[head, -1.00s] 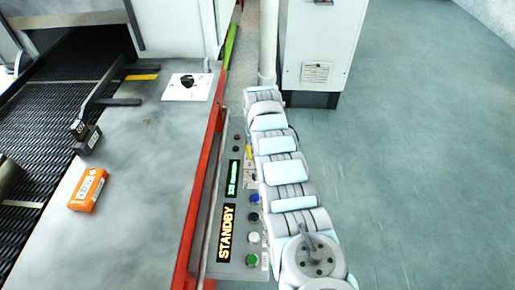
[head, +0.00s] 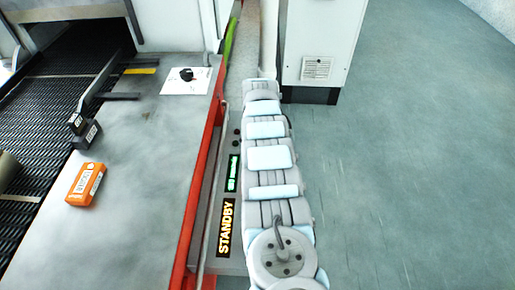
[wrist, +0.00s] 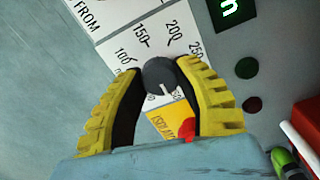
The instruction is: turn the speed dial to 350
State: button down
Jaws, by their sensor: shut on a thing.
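The speed dial is a dark round knob (wrist: 159,75) with a short white pointer line, in the wrist view. Its white scale plate (wrist: 126,14) reads 100, 150, 200 and part of 250; other marks are hidden by my fingers. The pointer is on the knob's lower side, toward the gripper's palm; I cannot read the value it marks. My gripper (wrist: 160,84) is shut on the knob, one yellow ribbed finger on each side. In the head view my arm hides the dial and the gripper.
A control panel shows an orange STANDBY display (head: 226,228) and a green display (head: 233,172), too blurred to read. An orange box (head: 85,184) lies near the mesh belt (head: 60,82). Floor at right is clear.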

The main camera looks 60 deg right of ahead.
jog(key=shift+f, duration=0.1)
jog(key=c, duration=0.6)
grip_release()
jog(key=shift+c, duration=0.2)
notch_tip(320, 180, up, 12)
dwell(0.5)
